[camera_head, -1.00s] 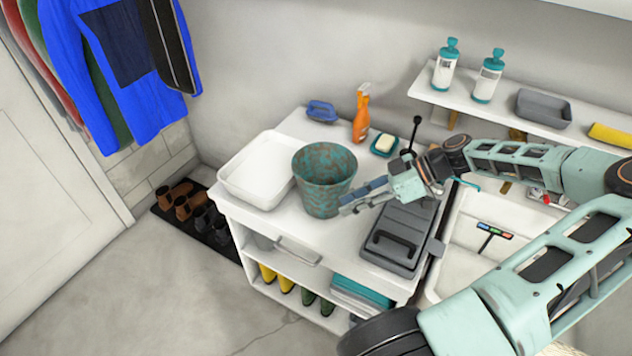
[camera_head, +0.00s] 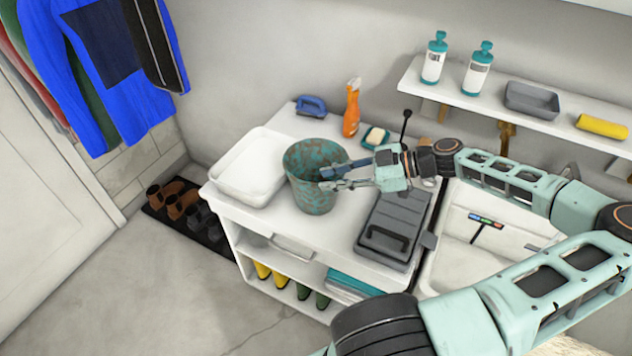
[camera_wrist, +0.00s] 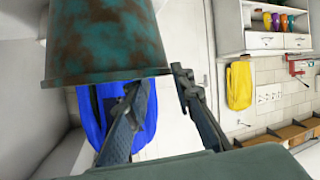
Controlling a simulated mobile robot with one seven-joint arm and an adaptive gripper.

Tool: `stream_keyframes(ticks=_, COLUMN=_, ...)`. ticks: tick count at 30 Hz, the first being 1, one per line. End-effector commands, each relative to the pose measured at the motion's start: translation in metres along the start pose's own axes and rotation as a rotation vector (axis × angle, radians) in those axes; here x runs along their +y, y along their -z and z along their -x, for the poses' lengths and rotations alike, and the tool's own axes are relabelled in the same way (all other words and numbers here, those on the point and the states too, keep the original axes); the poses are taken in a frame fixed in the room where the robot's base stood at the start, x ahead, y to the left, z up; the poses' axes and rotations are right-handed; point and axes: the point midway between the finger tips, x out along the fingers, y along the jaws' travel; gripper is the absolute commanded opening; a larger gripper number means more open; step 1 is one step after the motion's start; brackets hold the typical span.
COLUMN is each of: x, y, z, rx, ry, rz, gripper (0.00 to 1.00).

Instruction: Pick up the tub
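A round, bucket-shaped tub (camera_head: 313,190), mottled teal and brown, stands upright on the white counter. In the wrist view the tub (camera_wrist: 105,40) fills the upper left, with its edge just above my fingers. My gripper (camera_head: 328,179) is at the tub's right side, its fingers spread and overlapping the tub's upper part in the head view. The wrist view also shows the two fingers apart (camera_wrist: 160,108), with no object clearly pinched between them. I cannot tell whether a finger touches the tub or reaches inside its rim.
A white rectangular basin (camera_head: 226,187) sits close on the tub's left. A grey case (camera_head: 388,240) lies to its right, below my arm. An orange spray bottle (camera_head: 351,108), blue brush (camera_head: 311,106) and soap dish (camera_head: 375,138) stand behind. A sink (camera_head: 465,255) is further right.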

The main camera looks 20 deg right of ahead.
Motion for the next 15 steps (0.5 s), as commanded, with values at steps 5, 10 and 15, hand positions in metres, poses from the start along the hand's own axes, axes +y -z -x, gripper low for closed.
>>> stream_keyframes(ticks=5, x=-0.006, y=0.005, z=-0.028, rx=0.003, ry=0.005, rz=-0.001, gripper=0.22)
stream_keyframes(ticks=10, x=-0.006, y=0.003, z=-0.041, rx=0.001, ry=0.003, rz=-0.001, gripper=0.22)
stream_keyframes(ticks=15, x=-0.005, y=0.003, z=-0.042, rx=0.000, ry=0.002, rz=-0.001, gripper=0.22)
